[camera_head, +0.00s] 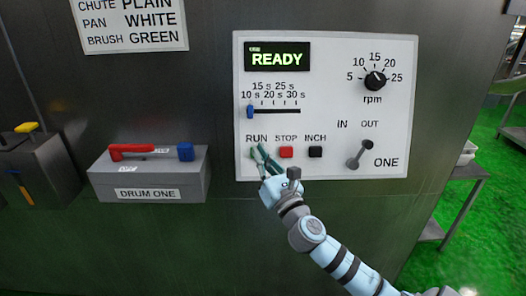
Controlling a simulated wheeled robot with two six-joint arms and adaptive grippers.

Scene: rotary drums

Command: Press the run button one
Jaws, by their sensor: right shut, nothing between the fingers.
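The white control panel (335,200) labelled ONE hangs on the dark metal wall, and its display (277,57) reads READY. My right gripper (257,150) is shut and empty, its fingertips just below the RUN label (257,138). The fingers cover the spot under RUN, so the run button is mostly hidden and I cannot tell whether they touch it. The red STOP button (286,152) and the black INCH button (315,152) sit just right of the fingers. My left gripper is not in view.
The panel also has a blue time slider (250,112), an rpm knob (375,81) and an IN/OUT lever (359,155). A metal table (465,172) stands at right.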

